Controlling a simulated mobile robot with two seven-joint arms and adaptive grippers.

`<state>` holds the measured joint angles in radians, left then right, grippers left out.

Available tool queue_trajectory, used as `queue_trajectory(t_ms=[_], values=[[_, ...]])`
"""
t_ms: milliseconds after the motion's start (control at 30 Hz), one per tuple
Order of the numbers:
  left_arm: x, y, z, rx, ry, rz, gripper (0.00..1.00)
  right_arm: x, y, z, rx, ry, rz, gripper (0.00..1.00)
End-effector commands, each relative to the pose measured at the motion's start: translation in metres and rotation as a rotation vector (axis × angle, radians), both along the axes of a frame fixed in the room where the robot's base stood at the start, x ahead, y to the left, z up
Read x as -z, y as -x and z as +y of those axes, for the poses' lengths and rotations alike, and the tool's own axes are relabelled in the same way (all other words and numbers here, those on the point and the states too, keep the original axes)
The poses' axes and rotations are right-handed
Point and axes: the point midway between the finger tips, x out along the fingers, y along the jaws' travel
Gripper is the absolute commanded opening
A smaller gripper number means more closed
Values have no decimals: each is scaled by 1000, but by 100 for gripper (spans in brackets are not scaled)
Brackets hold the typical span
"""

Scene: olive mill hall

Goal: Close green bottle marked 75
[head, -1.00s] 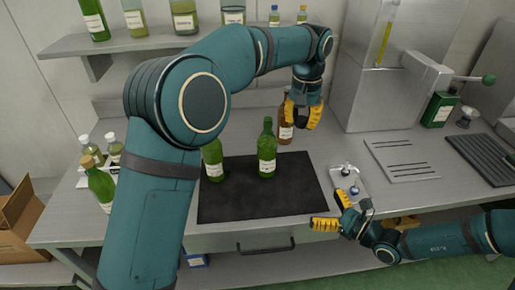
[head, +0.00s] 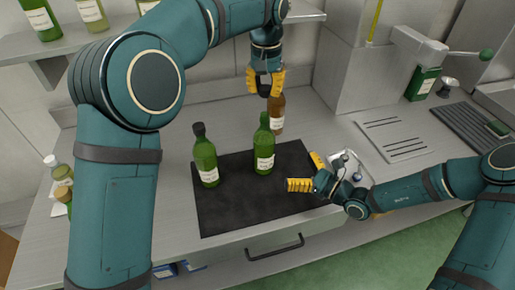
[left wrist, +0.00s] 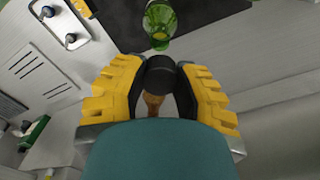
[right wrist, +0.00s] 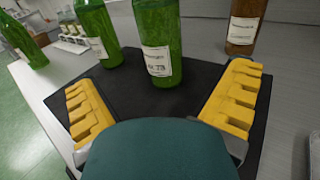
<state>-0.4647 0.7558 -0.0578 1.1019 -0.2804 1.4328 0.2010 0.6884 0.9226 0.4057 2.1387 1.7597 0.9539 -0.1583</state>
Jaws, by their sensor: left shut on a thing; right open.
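A green bottle (head: 264,150) stands upright on the dark mat (head: 235,215). It shows an open, capless mouth in the left wrist view (left wrist: 160,22). Its label faces my right gripper in the right wrist view (right wrist: 157,55); the number is too blurred to read surely. My left gripper (head: 265,85) is shut on a black cap (left wrist: 160,75), held above and behind the bottle, apart from it. My right gripper (head: 305,175) is open and empty, low over the mat's right side, its fingers pointing toward the bottle.
A second green bottle (head: 205,158) with a dark cap stands left on the mat. A brown bottle (head: 277,115) stands behind the mat, close below my left gripper. A small metal fixture (head: 348,165) lies right of the mat. The mat's front is clear.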

Motion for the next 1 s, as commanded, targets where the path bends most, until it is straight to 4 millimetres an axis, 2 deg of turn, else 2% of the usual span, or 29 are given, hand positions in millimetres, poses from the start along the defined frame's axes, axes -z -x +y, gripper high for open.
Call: queue_trajectory(t_ms=[467,667,1000], values=[[0,0,0,0,0,0,18,0,-2,3,0,-1,-1,100],[0,0,0,0,0,0,18,0,-16,23,-2,-2,0,100],[0,0,0,0,0,0,18,0,-52,71,-3,-2,1,100]])
